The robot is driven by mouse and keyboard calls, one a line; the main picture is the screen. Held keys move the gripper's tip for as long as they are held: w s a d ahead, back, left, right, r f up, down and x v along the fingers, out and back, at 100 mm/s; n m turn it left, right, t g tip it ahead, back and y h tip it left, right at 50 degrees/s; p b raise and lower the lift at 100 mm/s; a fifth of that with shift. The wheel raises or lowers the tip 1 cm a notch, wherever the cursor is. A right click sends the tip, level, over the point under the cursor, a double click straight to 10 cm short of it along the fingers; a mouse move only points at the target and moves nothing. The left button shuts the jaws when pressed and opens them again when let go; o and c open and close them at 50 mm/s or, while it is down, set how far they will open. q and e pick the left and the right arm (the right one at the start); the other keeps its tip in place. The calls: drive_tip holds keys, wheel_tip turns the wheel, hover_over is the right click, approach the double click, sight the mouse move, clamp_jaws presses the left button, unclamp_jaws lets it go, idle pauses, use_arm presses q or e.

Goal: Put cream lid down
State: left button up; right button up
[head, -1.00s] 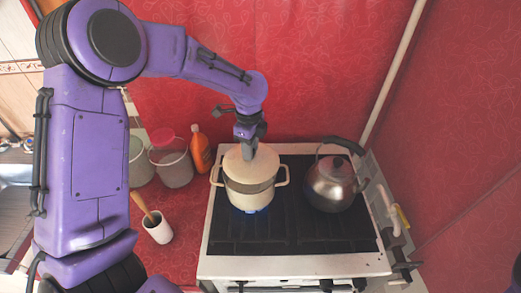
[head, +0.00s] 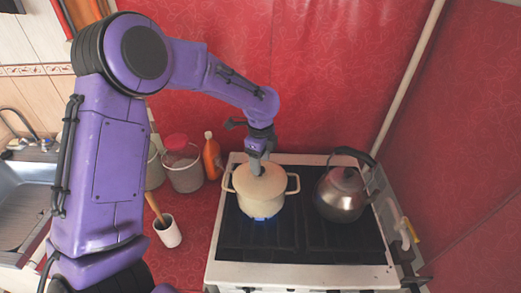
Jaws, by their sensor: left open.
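The cream lid (head: 272,182) lies on top of the cream pot (head: 262,205) and appears seated on its rim. The two-handled pot stands on the left rear part of the stove (head: 300,247), with a blue flame glowing under it. My left gripper (head: 257,168) points down at the lid's top, open at its middle. The gripper hides the lid's knob, and I cannot tell whether the fingers touch it. My right gripper is not in view.
A metal kettle (head: 342,197) stands to the right of the pot. An orange bottle (head: 212,158), a jar with a red lid (head: 184,168) and a white cup (head: 168,232) with a wooden utensil stand left of the stove. The stove's front area is clear.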

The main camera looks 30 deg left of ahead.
use_arm(q)
wheel_tip(320, 180, up, 10)
drive_tip(key=b, duration=0.1)
drive_tip(key=shift+w+f, duration=0.15)
idle(0.4)
